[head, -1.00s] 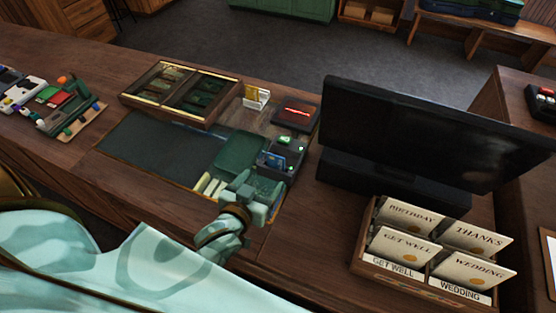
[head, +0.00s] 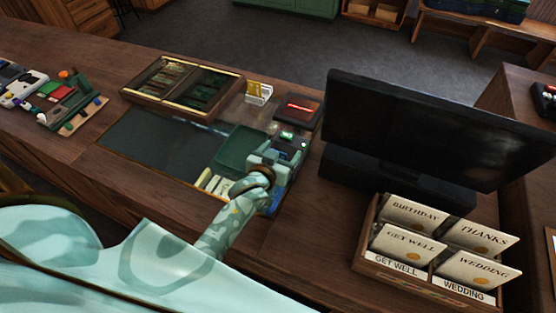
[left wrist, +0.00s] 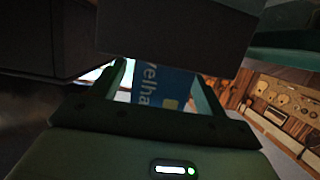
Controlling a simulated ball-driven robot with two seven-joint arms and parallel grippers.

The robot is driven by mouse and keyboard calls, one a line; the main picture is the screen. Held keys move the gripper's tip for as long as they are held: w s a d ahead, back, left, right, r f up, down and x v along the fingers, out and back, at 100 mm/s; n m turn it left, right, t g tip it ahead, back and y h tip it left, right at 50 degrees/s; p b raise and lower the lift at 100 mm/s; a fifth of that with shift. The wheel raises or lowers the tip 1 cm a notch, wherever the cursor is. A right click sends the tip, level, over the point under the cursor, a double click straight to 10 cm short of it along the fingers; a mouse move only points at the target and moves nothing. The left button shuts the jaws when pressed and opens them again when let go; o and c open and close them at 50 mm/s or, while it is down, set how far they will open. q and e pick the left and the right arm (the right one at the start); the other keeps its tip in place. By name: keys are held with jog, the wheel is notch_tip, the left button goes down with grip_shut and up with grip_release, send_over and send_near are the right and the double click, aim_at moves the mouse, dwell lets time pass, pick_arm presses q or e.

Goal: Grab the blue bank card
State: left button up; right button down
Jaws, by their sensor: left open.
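The blue bank card (left wrist: 150,85) shows in the left wrist view, with part of its white lettering and a pale chip visible. In the head view my left gripper (head: 274,166) is at the dark card terminal (head: 290,140) on the counter and covers most of the card. The gripper is open; I cannot tell whether it touches the card. My right gripper is not in view.
A black monitor (head: 430,125) stands close to the right of the terminal. A greeting-card rack (head: 385,275) is at the front right. A glass-topped case (head: 140,97), a dark mat (head: 150,145) and a green tray (head: 238,148) lie to the left.

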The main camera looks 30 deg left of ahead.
pick_arm(q)
jog(key=c, duration=1.1)
